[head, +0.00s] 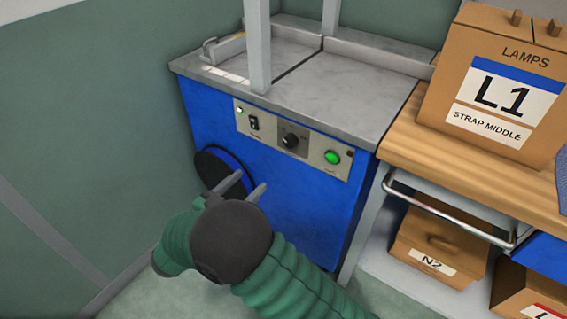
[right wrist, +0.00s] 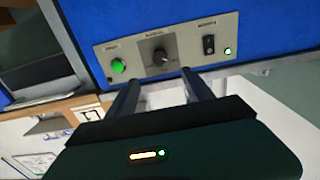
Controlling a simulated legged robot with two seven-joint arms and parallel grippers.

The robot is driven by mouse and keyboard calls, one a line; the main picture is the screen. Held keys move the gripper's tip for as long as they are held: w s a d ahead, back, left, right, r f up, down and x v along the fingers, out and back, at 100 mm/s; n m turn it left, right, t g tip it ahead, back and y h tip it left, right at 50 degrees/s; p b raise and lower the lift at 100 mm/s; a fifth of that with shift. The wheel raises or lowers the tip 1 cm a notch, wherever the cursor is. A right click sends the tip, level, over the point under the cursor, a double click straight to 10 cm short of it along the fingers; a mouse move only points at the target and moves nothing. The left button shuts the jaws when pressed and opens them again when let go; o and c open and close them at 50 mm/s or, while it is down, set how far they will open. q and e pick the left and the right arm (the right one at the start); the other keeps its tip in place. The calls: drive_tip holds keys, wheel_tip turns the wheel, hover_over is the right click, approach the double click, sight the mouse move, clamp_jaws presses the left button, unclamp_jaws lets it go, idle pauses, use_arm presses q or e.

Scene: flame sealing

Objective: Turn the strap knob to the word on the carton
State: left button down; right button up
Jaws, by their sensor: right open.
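The strap knob (head: 290,141) is a small dark knob on the pale control panel (head: 262,123) of a blue machine. In the right wrist view, the knob (right wrist: 160,56) shows with the picture turned over; its setting and marks are too small to read. The carton (head: 437,97) at the right reads "LAMPS", "L1" and "STRAP MIDDLE". My right gripper (head: 249,181) is open and empty, below and left of the knob in the head view. Its fingers (right wrist: 161,83) are apart and point toward the panel, clear of the knob. My left gripper is out of view.
A black rocker switch (head: 254,123) and a lit green button (head: 332,157) flank the knob. Grey posts (head: 257,45) rise from the machine's metal top (head: 358,88). A wooden bench (head: 408,150) stands at right, with a metal rail (head: 450,228) and an "N2" box (head: 420,262) below.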

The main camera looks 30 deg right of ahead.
sight(288, 144)
drive_tip(key=b+x, duration=0.5)
drive_tip(key=x, duration=1.1)
drive_tip(key=shift+d+r, duration=0.1)
drive_tip(key=shift+d, duration=0.1)
drive_tip(key=shift+w+d+r, duration=0.1)
drive_tip(key=shift+d, duration=0.15)
clamp_jaws()
